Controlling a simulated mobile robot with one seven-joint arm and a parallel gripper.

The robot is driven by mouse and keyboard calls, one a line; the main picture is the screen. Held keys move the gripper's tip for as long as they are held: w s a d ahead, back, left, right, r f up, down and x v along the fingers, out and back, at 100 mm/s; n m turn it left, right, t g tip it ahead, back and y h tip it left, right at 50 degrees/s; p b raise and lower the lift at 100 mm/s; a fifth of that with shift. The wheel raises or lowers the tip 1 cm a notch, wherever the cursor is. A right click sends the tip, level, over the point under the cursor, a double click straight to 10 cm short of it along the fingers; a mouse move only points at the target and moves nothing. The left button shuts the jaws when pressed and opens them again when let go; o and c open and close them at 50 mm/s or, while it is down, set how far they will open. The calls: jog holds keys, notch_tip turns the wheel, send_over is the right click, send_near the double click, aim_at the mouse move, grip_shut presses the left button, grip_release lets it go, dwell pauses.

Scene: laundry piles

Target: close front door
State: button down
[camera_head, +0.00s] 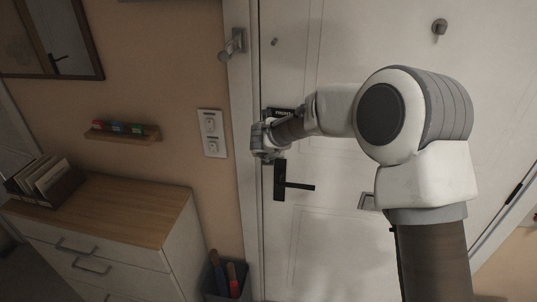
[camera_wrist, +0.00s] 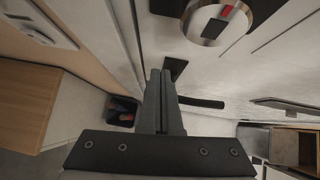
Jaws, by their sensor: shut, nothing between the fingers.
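The white front door (camera_head: 335,235) fills the middle and right of the head view. Its left edge runs along the white frame (camera_head: 246,200), and I see no clear gap there; whether it is latched I cannot tell. A black lever handle (camera_head: 297,186) sits on the door near that edge; it also shows in the wrist view (camera_wrist: 200,102). My gripper (camera_head: 262,153) is at the door's left edge, just above the handle. In the wrist view its two fingers (camera_wrist: 161,88) are together and empty, pointing toward the door edge. Contact with the door is unclear.
A wooden-topped dresser (camera_head: 110,212) stands at the left, with a file holder (camera_head: 45,182) on it. A bin (camera_head: 226,280) stands on the floor between dresser and door. A switch plate (camera_head: 211,133) and a small shelf (camera_head: 122,134) are on the wall.

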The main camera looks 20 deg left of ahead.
jog(key=a+v, duration=0.1)
jog(key=v, duration=0.9)
jog(key=s+d+r+n+t+y+b, duration=0.1)
jog(key=s+d+r+n+y, duration=0.1)
jog(key=d+r+n, duration=0.45)
jog(key=s+d+r+n+t+y, duration=0.1)
jog(key=s+d+r+n+y, duration=0.15)
jog(key=r+n, duration=0.65)
jog(key=s+d+f+n+g+h, duration=0.2)
jog(key=s+d+f+n+h, duration=0.1)
jog(key=s+d+n, duration=0.6)
jog(key=s+d+f+n+g+h+b, duration=0.1)
jog(key=s+d+f+n+g+h, duration=0.2)
jog(key=s+d, duration=1.1)
notch_tip(320, 180, down, 3)
jog(key=d+n, duration=0.2)
jog(key=n, duration=0.3)
jog(key=shift+s+d+n+h, duration=0.2)
jog(key=shift+d+n+h, duration=0.15)
